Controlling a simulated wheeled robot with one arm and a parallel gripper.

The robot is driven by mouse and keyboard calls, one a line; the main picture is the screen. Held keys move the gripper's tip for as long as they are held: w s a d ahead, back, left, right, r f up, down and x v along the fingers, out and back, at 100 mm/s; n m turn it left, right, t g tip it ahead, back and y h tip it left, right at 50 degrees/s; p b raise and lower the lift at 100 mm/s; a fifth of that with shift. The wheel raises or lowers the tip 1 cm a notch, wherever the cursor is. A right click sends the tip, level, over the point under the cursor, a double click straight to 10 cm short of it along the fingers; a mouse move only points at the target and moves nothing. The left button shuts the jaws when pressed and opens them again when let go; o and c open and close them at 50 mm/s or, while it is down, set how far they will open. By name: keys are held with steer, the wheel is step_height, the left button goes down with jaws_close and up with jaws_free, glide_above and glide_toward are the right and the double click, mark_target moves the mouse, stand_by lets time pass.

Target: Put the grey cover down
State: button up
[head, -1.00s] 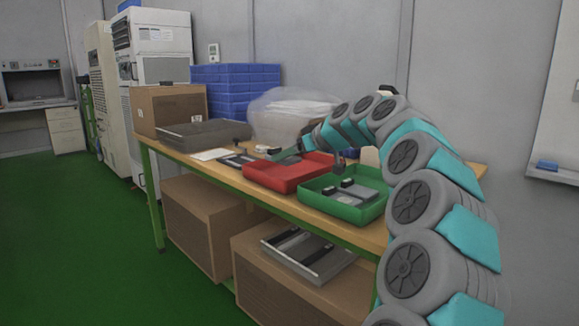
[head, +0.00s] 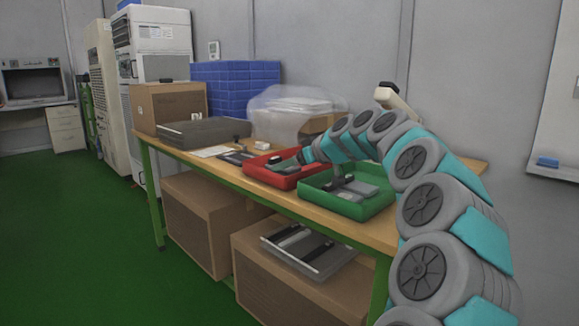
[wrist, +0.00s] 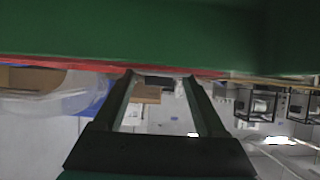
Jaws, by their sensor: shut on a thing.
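My gripper (wrist: 160,77) shows in the wrist view as two dark fingers, with a small dark piece (wrist: 158,81) between their tips. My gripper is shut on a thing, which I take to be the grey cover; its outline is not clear. In the head view the end of my arm is low over the red tray (head: 262,178). A small grey and dark object (head: 281,164) shows in the red tray by my gripper. Whether it rests on the tray cannot be told. Grey parts with a dark piece (head: 352,189) lie in the green tray (head: 342,208).
A grey tray (head: 206,132), papers (head: 213,151) and a cardboard box (head: 170,104) stand on the table's left. Blue crates (head: 235,85) and a clear plastic bag (head: 290,108) stand behind. Boxes (head: 200,213) are under the table. Free tabletop is narrow.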

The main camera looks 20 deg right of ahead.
steer(key=shift+f, duration=0.6)
steer(key=o, duration=0.9)
steer(key=shift+o, duration=0.9)
steer(key=shift+f, duration=0.15)
steer(key=shift+r, duration=0.2)
